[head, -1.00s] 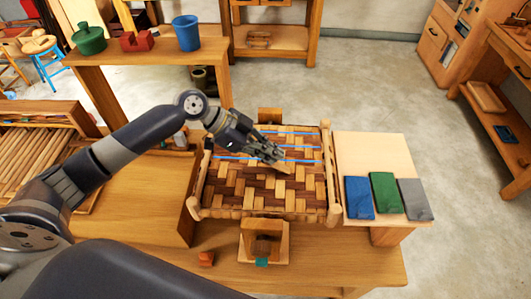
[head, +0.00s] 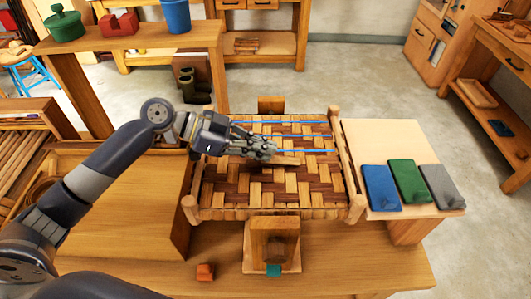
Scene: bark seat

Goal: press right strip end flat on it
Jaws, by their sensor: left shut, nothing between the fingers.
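The woven bark seat (head: 270,190) lies in a pale wooden frame on the bench, its weave a mix of light and dark brown strips. Thin blue lines (head: 305,151) cross its back half from left to right. My left gripper (head: 272,152) is shut and empty, low over the back middle of the weave. A light strip piece (head: 286,161) shows just under and right of the fingertips. I cannot tell whether the fingers touch it. My right gripper is not in view.
A pale board (head: 388,140) right of the seat carries blue (head: 381,188), green (head: 408,181) and grey (head: 436,187) blocks. A wooden stand (head: 273,240) is in front of the seat, with a small orange piece (head: 205,271) to its left.

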